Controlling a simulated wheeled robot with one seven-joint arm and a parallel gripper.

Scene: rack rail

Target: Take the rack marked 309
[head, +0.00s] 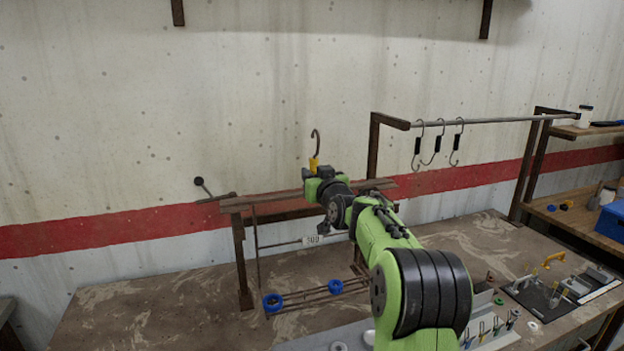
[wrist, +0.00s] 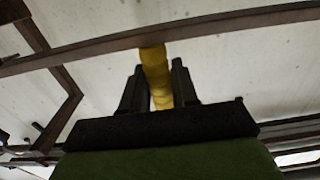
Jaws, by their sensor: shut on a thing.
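My gripper (head: 315,171) is shut on the yellow handle of a hook (head: 314,163), whose dark curved end points up above the rail. In the wrist view the yellow handle (wrist: 158,75) stands between the two black fingers (wrist: 160,88). A thin wire rack (head: 258,246) stands or hangs below the brown rail (head: 236,205). Its white plate (head: 312,240) carries a small number that looks like 309, but the last digit is unclear. My arm hides the rack's right side. Whether the hook touches the rack cannot be told.
Blue rings (head: 272,302) sit at the rack's bottom. A black-knobbed lever (head: 203,186) is at the rail's left end. Several dark-gripped hooks hang on a metal bar (head: 490,121) to the right. Small tools lie at the front right. The bench's left side (head: 150,310) is clear.

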